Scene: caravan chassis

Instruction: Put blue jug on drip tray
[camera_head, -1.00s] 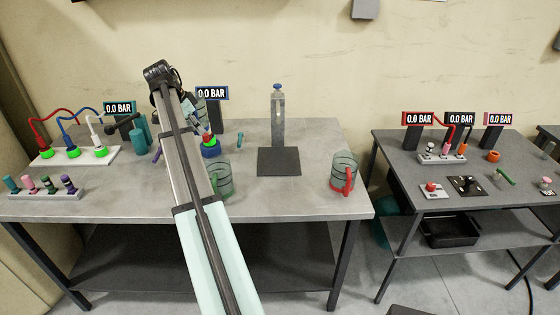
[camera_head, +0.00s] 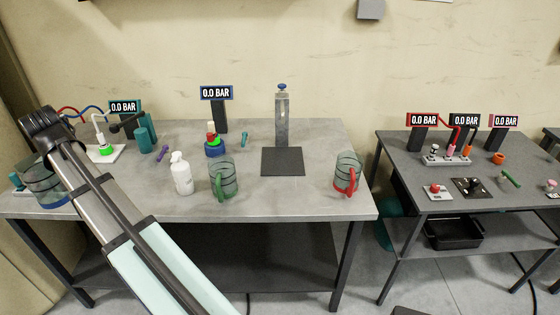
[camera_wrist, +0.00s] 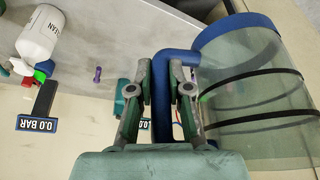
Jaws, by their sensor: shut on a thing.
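The blue jug (camera_head: 42,180) is a clear, dark-banded vessel with blue parts at the left end of the grey table. In the wrist view the blue jug (camera_wrist: 255,95) fills the right side, with its blue handle between my fingers. My gripper (camera_wrist: 162,70) is shut on that handle. In the head view my arm hides the gripper and part of the jug; I cannot tell whether the jug touches the table. The drip tray (camera_head: 283,161) is a flat dark square, empty, in front of the clear dispenser column (camera_head: 282,118), far right of the jug.
A green-handled jug (camera_head: 223,178) and a white bottle (camera_head: 182,175) stand between the blue jug and the tray. A red-handled jug (camera_head: 347,174) stands right of the tray. Behind are a red-and-blue fitting (camera_head: 214,145) and gauge displays (camera_head: 216,93).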

